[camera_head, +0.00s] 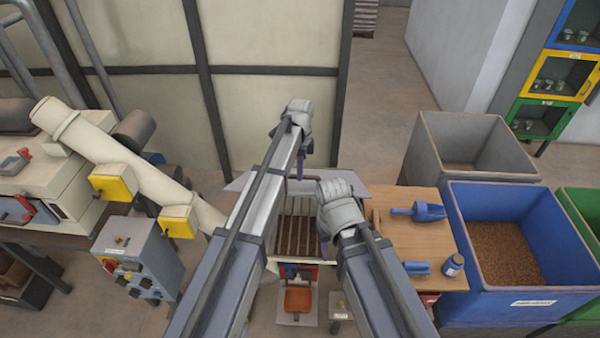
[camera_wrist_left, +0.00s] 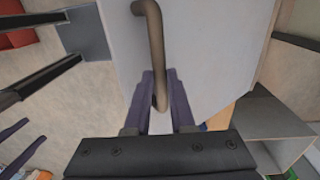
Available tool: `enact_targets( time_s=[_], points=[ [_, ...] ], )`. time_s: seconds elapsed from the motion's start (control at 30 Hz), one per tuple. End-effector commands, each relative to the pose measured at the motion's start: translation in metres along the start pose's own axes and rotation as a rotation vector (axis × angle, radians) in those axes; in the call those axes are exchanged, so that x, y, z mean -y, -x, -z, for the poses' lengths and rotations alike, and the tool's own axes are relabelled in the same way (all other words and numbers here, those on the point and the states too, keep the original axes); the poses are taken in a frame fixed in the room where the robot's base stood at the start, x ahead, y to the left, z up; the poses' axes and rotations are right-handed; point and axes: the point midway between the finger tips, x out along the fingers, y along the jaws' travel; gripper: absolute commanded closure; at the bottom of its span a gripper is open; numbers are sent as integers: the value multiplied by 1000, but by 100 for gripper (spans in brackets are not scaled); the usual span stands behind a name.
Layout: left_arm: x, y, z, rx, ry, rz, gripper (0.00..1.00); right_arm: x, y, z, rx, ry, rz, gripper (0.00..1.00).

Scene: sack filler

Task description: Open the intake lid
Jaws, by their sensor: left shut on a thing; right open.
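The intake lid (camera_head: 240,183) is a light grey panel at the back of the intake box, behind my arms. It looks raised, as the dark-slatted intake opening (camera_head: 295,237) shows in front of it. In the left wrist view the lid (camera_wrist_left: 208,50) fills the middle, with a brown curved handle (camera_wrist_left: 153,40). My left gripper (camera_head: 300,170) is shut on this handle; its purple fingers (camera_wrist_left: 160,92) lie on both sides of the bar. My right gripper (camera_head: 338,208) is open, near the intake's right edge; its fingertips are mostly hidden.
A blue bin (camera_head: 520,240) of brown pellets and a grey bin (camera_head: 470,150) stand beyond. A control box (camera_head: 135,258) and cream pipe (camera_head: 150,180) are at left.

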Motion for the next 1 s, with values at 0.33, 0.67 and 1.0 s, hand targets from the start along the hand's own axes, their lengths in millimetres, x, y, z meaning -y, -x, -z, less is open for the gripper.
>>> enact_targets(
  time_s=[0.33, 0.67, 1.0],
  points=[
    [9, -1, -1, 1, 2, 20, 67, 0, -1, 0, 0, 0, 0, 50],
    [6, 0, 0, -1, 1, 17, 48, 0, -1, 0, 0, 0, 0, 50],
    [1, -6, 0, -1, 1, 14, 48, 0, -5, 0, 0, 0, 0, 50]
  ],
)
